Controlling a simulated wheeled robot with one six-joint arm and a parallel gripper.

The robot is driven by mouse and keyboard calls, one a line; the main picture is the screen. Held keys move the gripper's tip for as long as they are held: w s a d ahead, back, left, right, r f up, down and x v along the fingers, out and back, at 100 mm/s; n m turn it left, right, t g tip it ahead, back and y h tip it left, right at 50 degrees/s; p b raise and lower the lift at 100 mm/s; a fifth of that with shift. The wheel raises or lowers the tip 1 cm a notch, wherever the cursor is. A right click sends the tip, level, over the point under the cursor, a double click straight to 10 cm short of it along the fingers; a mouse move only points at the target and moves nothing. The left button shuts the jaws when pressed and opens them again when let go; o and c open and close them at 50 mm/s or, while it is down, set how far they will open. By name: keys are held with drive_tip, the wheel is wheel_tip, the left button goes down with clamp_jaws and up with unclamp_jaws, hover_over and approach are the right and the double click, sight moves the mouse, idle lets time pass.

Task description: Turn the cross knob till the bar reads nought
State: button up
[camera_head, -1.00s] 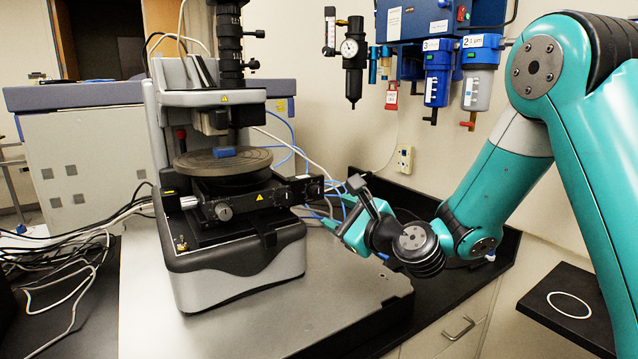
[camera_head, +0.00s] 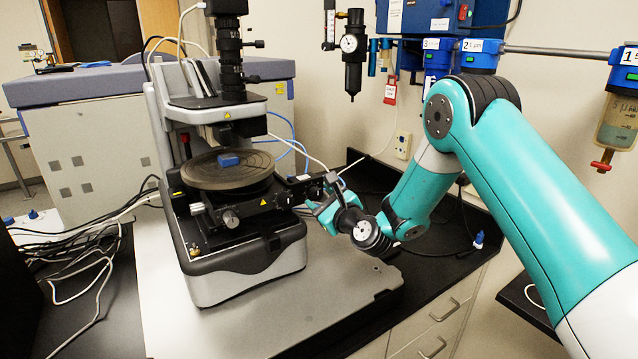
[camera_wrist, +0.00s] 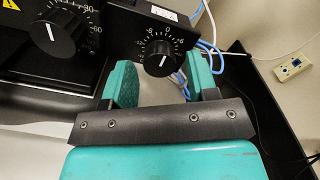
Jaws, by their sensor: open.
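In the wrist view a black knob (camera_wrist: 160,58) with a white pointer line sits on a dial with white numbers, between my open gripper's (camera_wrist: 162,80) two teal fingers. I cannot tell whether either finger touches it. A second, larger black knob (camera_wrist: 52,36) is left of the fingers. Which one is the cross knob is not marked. In the head view my gripper (camera_head: 322,208) is at the right end of the stage's black front bar, and hides that end's knob. A small blue block (camera_head: 229,160) lies on the round stage (camera_head: 205,180); no reading on it is legible.
The stylus profiler (camera_head: 225,285) stands on a grey slab (camera_head: 340,315). Blue hoses (camera_wrist: 207,50) run behind the right finger. Loose cables (camera_head: 85,250) lie to the left. Filters and a gauge (camera_head: 349,43) hang on the back wall. The slab's front right is clear.

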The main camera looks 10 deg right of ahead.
drive_tip(key=shift+w+a, duration=0.1)
drive_tip(key=shift+w, duration=0.2)
drive_tip(key=shift+p, duration=0.3)
drive_tip(key=c, duration=0.9)
drive_tip(key=n+b, duration=0.3)
drive_tip(key=shift+f, duration=0.35)
drive_tip(key=n+b, duration=0.2)
drive_tip(key=shift+n, duration=0.3)
drive_tip(key=n+b, duration=0.2)
drive_tip(key=n, duration=0.1)
drive_tip(key=shift+r, duration=0.4)
drive_tip(key=o, duration=1)
drive_tip(key=shift+p, duration=0.3)
